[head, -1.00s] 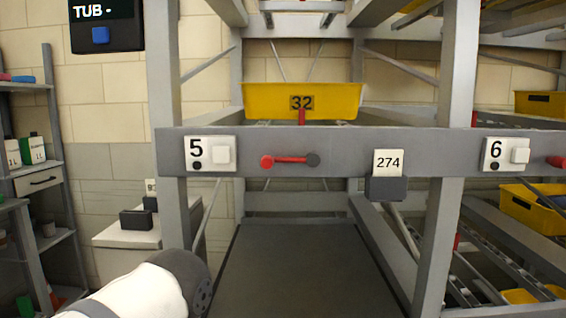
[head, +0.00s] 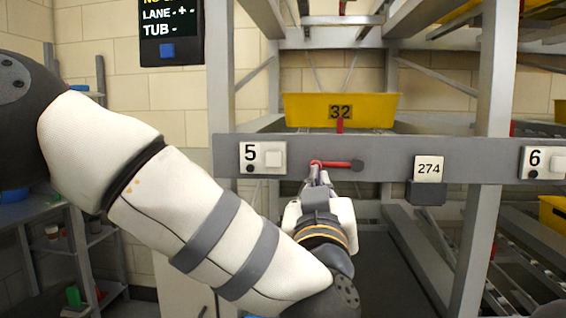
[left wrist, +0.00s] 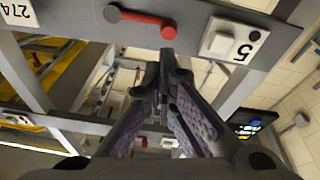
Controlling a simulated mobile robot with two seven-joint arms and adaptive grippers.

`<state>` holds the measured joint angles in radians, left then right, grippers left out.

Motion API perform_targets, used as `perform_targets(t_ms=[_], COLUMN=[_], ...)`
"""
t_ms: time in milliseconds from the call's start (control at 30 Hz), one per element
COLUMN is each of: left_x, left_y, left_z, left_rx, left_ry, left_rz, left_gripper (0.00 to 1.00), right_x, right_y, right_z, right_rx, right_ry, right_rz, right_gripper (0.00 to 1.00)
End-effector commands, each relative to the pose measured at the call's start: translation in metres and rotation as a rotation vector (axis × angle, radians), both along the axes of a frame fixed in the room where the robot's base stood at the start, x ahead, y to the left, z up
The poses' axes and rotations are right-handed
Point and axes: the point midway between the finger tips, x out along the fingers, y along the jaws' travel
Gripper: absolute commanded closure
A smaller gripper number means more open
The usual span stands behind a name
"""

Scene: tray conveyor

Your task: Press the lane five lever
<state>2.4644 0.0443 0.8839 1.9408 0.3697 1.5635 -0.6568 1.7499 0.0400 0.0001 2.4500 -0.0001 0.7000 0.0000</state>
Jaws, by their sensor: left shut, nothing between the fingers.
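The lane five lever (head: 338,165) is a red bar with a dark pivot at its right end, on the grey beam right of the "5" plate (head: 262,158). It lies about level. My left gripper (head: 318,172) is shut and empty, with its fingertips at the lever's red left end. In the left wrist view the lever (left wrist: 140,20) shows upside down, and the closed fingertips (left wrist: 166,58) are close to its red knob. I cannot tell whether they touch. The lower left part of the lever is partly hidden by the fingers. My right gripper is not in view.
A yellow tub (head: 365,110) marked 32 sits behind the beam, with a small red upright stop in front. A "274" card holder (head: 426,191) hangs right of the lever. A dark display (head: 171,30) is at upper left. Rack posts stand either side.

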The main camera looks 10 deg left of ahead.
Motion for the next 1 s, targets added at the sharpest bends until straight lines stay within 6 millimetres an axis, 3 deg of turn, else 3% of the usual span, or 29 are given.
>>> perform_targets(t_ms=[67,167,567,1000], left_x=[-0.005,-0.009,-0.005,0.079], left_y=[0.0,0.0,0.001,0.006], left_z=[0.027,0.043,0.047,0.076], left_rx=[-0.02,-0.031,-0.035,-0.036], left_ry=[-0.05,-0.081,-0.086,-0.086], left_rz=[0.025,0.044,0.048,0.05], left_gripper=[1.0,1.0,1.0,1.0], right_x=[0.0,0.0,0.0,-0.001], right_y=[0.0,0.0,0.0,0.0], right_z=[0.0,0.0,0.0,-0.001], right_rx=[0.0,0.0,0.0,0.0], right_ry=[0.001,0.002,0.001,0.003], right_rz=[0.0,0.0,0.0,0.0], right_gripper=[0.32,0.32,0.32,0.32])
